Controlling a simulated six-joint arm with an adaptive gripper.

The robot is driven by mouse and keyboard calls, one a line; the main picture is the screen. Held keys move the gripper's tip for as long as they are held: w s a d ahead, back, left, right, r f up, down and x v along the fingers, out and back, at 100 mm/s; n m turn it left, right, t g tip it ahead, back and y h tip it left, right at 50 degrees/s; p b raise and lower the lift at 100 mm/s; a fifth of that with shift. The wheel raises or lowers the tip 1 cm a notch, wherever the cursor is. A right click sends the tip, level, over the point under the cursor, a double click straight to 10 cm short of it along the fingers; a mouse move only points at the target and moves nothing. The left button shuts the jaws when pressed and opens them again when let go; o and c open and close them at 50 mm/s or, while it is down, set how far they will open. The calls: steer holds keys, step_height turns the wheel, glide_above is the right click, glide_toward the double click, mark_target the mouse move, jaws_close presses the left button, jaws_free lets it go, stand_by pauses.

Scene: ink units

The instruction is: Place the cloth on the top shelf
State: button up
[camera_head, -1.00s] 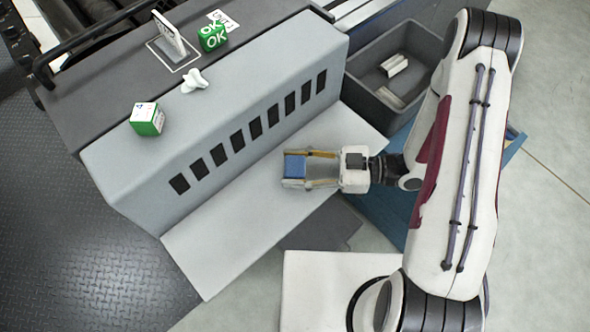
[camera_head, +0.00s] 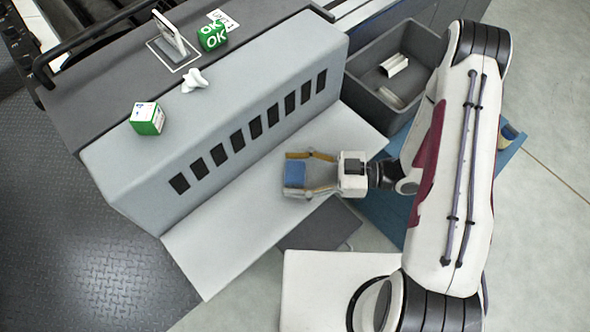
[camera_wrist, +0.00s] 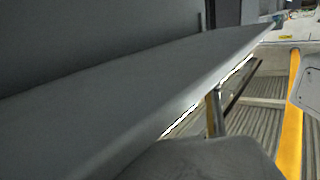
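A small blue piece, probably the folded cloth (camera_head: 295,174), sits between the fingertips of my gripper (camera_head: 296,176). One finger lies along each side of it, and a gap shows between it and the palm. Whether the fingers press on it is unclear. The gripper is over the light grey lower ledge (camera_head: 230,245), in front of the slotted face. The top shelf may be the raised grey surface (camera_head: 235,75) behind. In the wrist view a grey ledge (camera_wrist: 120,95) fills the left; no cloth can be made out there.
A green-and-white box (camera_head: 147,118), a small white piece (camera_head: 194,81), green OK cubes (camera_head: 212,36) and a standing plate (camera_head: 170,35) are on the upper surface. A dark grey bin (camera_head: 365,97) with metal pieces is beyond the ledge's right end. The ledge's lower left is bare.

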steer(key=shift+r, duration=0.15)
steer(key=shift+d, duration=0.15)
steer(key=shift+d+r, duration=0.15)
steer(key=shift+d, duration=1.8)
steer(key=shift+d+r, duration=0.15)
steer(key=shift+d, duration=1.8)
steer(key=shift+d+r, duration=0.15)
steer(key=shift+d, duration=1.8)
